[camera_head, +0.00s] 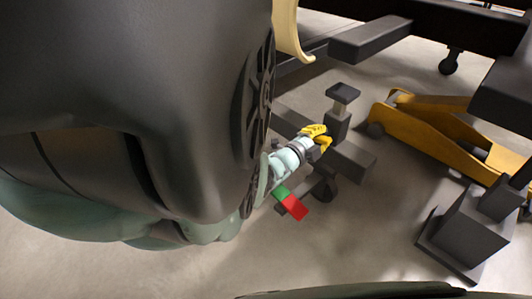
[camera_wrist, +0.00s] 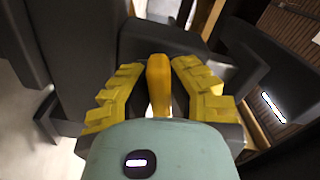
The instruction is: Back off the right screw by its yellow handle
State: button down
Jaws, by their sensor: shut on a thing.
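In the wrist view, the yellow handle (camera_wrist: 158,85) stands between the two yellow fingers of my gripper (camera_wrist: 159,88). The fingers are shut on it from both sides. In the head view, my gripper (camera_head: 318,136) is at a dark post with a square pad (camera_head: 342,93) on top. The handle cannot be told apart from the yellow fingers there. The screw's threads are hidden by the gripper and the dark frame.
A dark beam (camera_head: 350,157) runs beside the gripper. A green and red piece (camera_head: 292,204) is just below my arm. A yellow floor jack (camera_head: 440,125) and a dark block on a base (camera_head: 468,235) stand to the right. Bare floor lies between.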

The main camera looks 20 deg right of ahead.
jog(key=shift+a+f+n, duration=0.1)
jog(key=shift+f+n, duration=0.15)
jog(key=shift+n, duration=0.25)
dwell(3.1)
jog(key=c, duration=0.9)
grip_release()
jog(key=shift+r, duration=0.2)
jog(key=shift+c, duration=0.2)
jog(key=shift+o, duration=0.2)
